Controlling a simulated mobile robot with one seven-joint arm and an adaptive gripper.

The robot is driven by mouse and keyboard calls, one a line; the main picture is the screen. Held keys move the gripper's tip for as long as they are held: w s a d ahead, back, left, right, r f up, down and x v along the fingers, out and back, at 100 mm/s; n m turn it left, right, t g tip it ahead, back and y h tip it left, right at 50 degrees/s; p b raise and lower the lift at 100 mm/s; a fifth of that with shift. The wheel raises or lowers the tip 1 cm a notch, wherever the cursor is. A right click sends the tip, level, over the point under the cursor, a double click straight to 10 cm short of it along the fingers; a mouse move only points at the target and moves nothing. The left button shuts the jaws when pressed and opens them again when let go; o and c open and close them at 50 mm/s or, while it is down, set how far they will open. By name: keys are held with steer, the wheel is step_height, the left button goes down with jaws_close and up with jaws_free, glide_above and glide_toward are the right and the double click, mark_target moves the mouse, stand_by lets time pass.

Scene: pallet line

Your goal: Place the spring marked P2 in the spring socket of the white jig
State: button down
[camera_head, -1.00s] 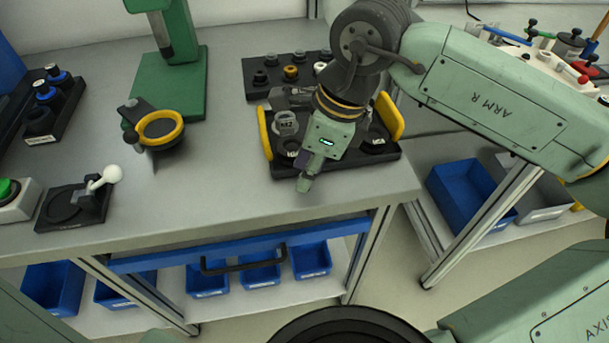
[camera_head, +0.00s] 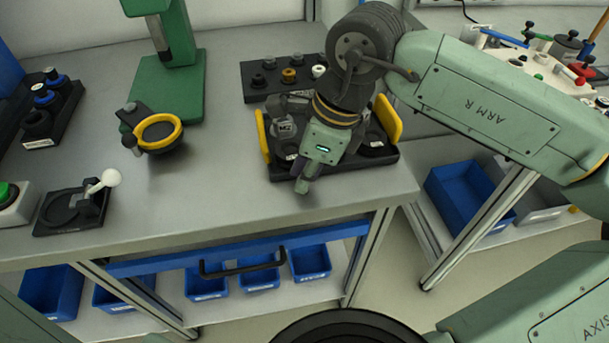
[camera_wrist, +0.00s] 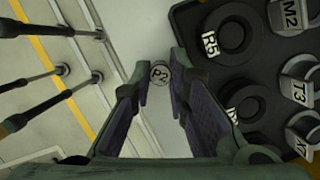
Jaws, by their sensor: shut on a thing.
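My gripper (camera_head: 302,184) hangs over the front edge of the black tray in the head view. In the wrist view its fingers (camera_wrist: 160,82) are shut on the spring marked P2 (camera_wrist: 160,74), whose round labelled end shows between the fingertips. The rest of the spring is hidden, and it cannot be made out in the head view. A white jig (camera_head: 515,72) with red, green and blue handles stands at the upper right, partly behind my arm. Its spring socket cannot be made out.
The black tray (camera_head: 386,157) has yellow handles. In the wrist view it holds parts marked R5 (camera_wrist: 230,35), M2 (camera_wrist: 290,14) and T3 (camera_wrist: 299,85), among others. A green stand (camera_head: 180,95) and a yellow-ringed fixture (camera_head: 176,142) stand left.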

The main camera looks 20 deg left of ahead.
steer(key=shift+r, duration=0.5)
step_height(320, 180, up, 2)
steer(key=shift+r+b, duration=0.15)
steer(key=shift+b, duration=0.45)
steer(key=s+d+b, duration=0.1)
steer(key=s+d, duration=0.1)
steer(key=s, duration=0.5)
steer(key=s+d+r+b, duration=0.1)
steer(key=s+d+b, duration=0.1)
steer(key=s, duration=0.6)
steer(key=shift+s+d+r, duration=0.15)
steer(key=shift+d+r, duration=0.1)
steer(key=shift+d, duration=0.55)
